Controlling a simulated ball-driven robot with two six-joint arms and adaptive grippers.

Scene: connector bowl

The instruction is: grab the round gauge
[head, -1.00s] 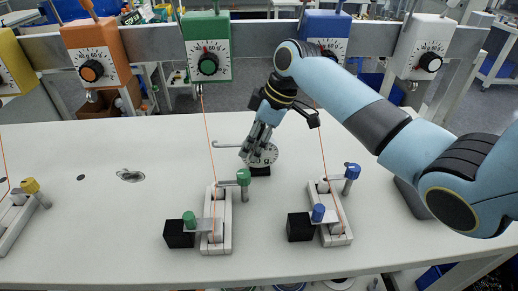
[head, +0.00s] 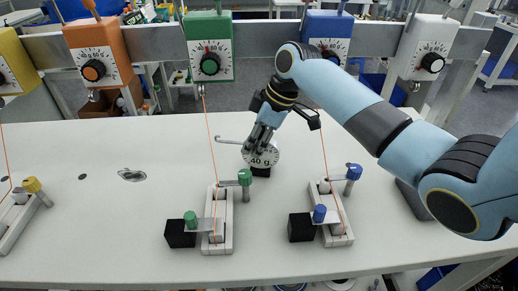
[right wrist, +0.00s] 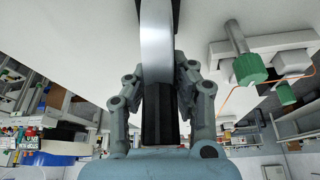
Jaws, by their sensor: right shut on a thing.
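The round gauge (head: 262,158) has a white dial with "40 g" on it and a thin hooked metal arm reaching to its left. In the right wrist view the gauge's silver rim (right wrist: 156,48) shows edge-on between the two fingers (right wrist: 158,88). My left gripper is not in view.
Tension fixtures with a green knob (head: 245,178) and a blue knob (head: 353,172) stand in front of the gauge, with orange threads rising from them. Green (head: 209,50) and blue (head: 328,27) dial boxes hang behind. The table's left middle is mostly clear.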

